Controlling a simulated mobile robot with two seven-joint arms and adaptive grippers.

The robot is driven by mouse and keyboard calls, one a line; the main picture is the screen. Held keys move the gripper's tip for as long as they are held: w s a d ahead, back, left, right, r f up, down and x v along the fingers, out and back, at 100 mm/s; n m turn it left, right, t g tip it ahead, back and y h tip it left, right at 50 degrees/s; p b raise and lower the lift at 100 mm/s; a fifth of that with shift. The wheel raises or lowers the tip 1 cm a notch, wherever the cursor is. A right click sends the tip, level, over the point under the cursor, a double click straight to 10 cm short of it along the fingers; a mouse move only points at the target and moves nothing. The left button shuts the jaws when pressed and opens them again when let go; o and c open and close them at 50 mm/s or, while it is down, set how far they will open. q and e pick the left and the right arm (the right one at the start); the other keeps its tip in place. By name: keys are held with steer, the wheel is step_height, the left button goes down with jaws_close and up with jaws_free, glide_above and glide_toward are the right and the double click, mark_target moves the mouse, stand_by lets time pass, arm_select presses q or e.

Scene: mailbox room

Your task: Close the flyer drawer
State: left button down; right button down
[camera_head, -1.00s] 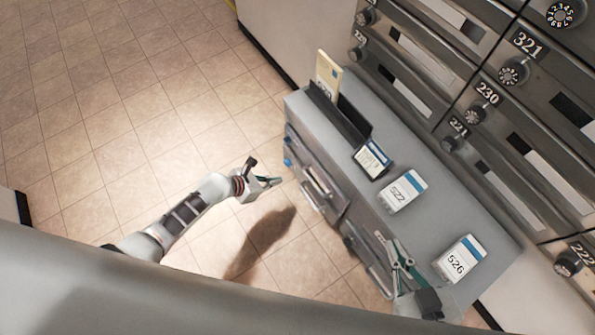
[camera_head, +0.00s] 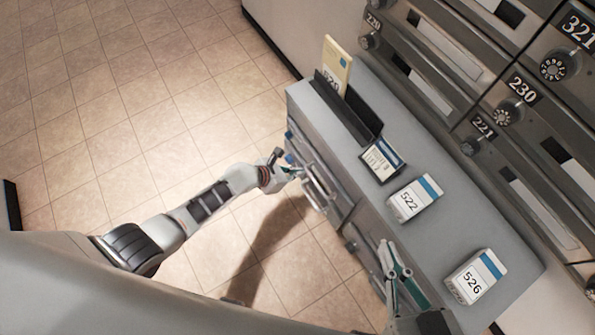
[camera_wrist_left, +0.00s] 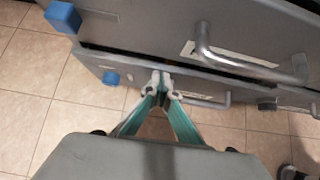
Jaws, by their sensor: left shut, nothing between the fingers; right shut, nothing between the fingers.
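The grey cabinet (camera_head: 350,125) has drawer fronts along its left side. The left wrist view shows an upper drawer front (camera_wrist_left: 130,35) with a bar handle (camera_wrist_left: 235,62) and a blue block (camera_wrist_left: 63,17). Below it is a lower drawer front (camera_wrist_left: 140,75) with another blue block (camera_wrist_left: 110,78). I cannot tell which is the flyer drawer or how far either stands out. My left gripper (camera_head: 297,172) is shut and empty close to these fronts; its tips (camera_wrist_left: 161,80) appear over the lower front, contact unclear. My right gripper (camera_head: 388,245) is shut and empty beside the cabinet's nearer end.
On the cabinet top are a black holder (camera_head: 345,110) with a cream item (camera_head: 337,65), a labelled card (camera_head: 382,160), and boxes marked 522 (camera_head: 415,198) and 526 (camera_head: 474,277). Numbered mailboxes (camera_head: 450,65) stand behind. The tiled floor (camera_head: 130,110) at left is clear.

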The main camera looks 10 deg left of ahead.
arm_select(q)
steer(key=shift+w+d, duration=0.75)
steer(key=shift+d, duration=0.05)
arm_select(e)
steer(key=shift+s+a, duration=0.15)
steer(key=shift+a, duration=0.05)
arm_select(q)
steer(key=shift+r, duration=0.1)
arm_select(e)
steer(key=shift+r, duration=0.1)
